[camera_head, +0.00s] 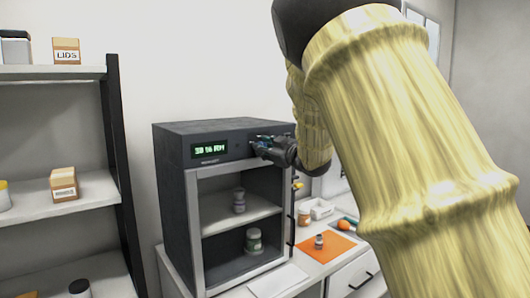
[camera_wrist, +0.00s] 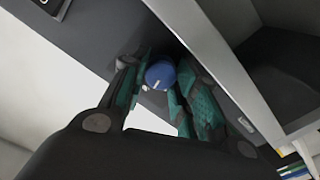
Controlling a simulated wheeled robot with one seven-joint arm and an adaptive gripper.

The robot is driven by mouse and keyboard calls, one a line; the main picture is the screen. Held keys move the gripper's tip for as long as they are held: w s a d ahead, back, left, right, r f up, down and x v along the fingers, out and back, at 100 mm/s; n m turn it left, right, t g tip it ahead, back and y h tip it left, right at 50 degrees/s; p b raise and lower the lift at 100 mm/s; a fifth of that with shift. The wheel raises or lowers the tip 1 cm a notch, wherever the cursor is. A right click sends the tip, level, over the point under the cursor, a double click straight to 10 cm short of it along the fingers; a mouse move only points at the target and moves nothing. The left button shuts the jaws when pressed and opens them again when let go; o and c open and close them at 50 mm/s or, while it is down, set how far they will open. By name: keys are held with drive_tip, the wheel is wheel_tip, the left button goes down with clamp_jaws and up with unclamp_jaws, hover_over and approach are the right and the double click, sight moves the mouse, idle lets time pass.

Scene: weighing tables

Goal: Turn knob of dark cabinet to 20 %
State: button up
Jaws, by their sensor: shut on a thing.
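The dark cabinet (camera_head: 174,200) stands on a white counter, with a glass-fronted lower part and a green lit display (camera_head: 209,149) on its top panel. In the wrist view its dark front panel (camera_wrist: 95,35) runs across the top. The blue knob (camera_wrist: 161,75) with a white mark sits on that panel, between the two green-padded fingers of my gripper (camera_wrist: 158,90). My gripper (camera_head: 264,143) is shut on the knob at the panel's right end. In the head view the gripper mostly hides the knob. The display digits are too small to read surely.
Inside the cabinet, a small jar (camera_head: 239,201) stands on the shelf and another (camera_head: 253,241) below. Shelving (camera_head: 115,150) stands at left.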

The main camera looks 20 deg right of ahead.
drive_tip(key=shift+r, duration=0.1)
idle(0.3)
drive_tip(key=o, duration=1)
